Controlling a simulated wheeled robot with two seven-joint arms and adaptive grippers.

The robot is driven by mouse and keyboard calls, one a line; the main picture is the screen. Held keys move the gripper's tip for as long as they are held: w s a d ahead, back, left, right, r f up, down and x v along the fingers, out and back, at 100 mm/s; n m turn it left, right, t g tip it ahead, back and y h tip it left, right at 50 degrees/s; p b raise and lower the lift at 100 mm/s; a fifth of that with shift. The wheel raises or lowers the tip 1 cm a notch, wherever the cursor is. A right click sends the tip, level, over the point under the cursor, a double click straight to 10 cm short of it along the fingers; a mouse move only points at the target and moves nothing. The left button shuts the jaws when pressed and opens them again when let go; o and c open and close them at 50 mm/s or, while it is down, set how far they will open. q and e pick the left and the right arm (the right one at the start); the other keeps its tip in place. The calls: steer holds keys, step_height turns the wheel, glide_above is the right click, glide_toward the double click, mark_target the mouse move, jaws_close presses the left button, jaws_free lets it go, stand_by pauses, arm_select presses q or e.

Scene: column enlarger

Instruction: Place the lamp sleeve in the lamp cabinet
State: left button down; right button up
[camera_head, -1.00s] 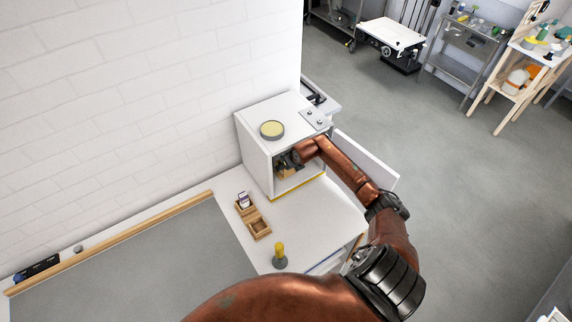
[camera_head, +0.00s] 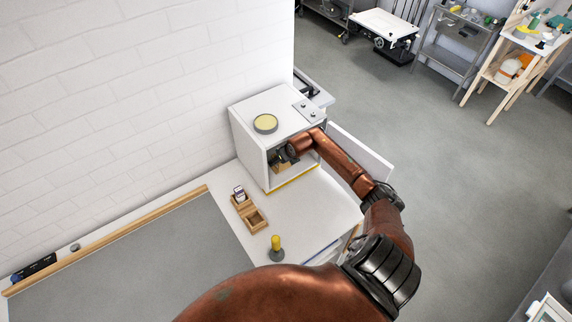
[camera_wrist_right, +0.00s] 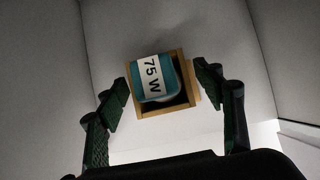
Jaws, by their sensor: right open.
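The lamp sleeve (camera_wrist_right: 154,78) is a teal box with a white "75 W" label, seen in the right wrist view. It sits tilted in a square wooden holder (camera_wrist_right: 182,66) inside the white lamp cabinet (camera_head: 250,150). My right gripper (camera_wrist_right: 162,88) is inside the cabinet, its fingers open on either side of the sleeve and holder, with visible gaps. In the head view the right gripper (camera_head: 287,155) shows at the cabinet's open front, and the sleeve cannot be made out there. My left gripper is not in view.
A two-compartment wooden tray (camera_head: 245,212) stands on the white counter; its rear compartment holds a small box (camera_head: 239,193), the front one looks empty. A yellow-handled tool (camera_head: 276,247) stands nearby. The cabinet door (camera_head: 362,152) is swung open at right. A round yellow-topped tin (camera_head: 265,123) sits on the cabinet.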

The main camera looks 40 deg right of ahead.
steer(key=shift+s+r+b, duration=0.25)
steer(key=shift+s+b, duration=0.05)
steer(key=s+a+b, duration=0.2)
steer(key=s+b, duration=0.1)
steer(key=s, duration=0.9)
steer(key=shift+r, duration=0.15)
steer(key=shift+d, duration=0.1)
